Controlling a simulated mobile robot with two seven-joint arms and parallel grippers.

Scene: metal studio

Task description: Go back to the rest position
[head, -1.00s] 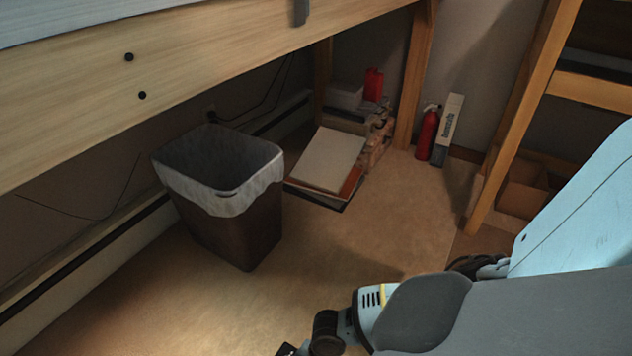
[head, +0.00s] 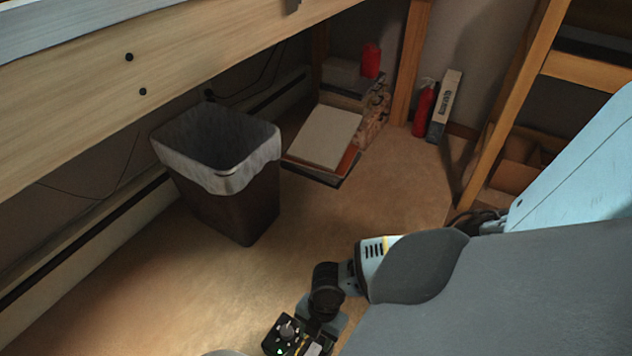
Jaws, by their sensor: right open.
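My right gripper (head: 290,338) is at the bottom edge of the head view, at the end of my arm that comes in from the right. Its dark housing with small light marks shows. The gripper is open, and I see nothing held in it; its fingertips are hard to make out or cut off by the frame. It is low in the picture, in front of the bin and apart from it. My left gripper is not in view.
A dark bin (head: 240,208) with a pale liner stands on the tan floor (head: 330,235). Behind it are stacked books and boxes (head: 326,137), a red fire extinguisher (head: 424,110) and wooden posts (head: 411,62). A wide wooden beam (head: 200,50) crosses the upper left. Floor right of the bin is clear.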

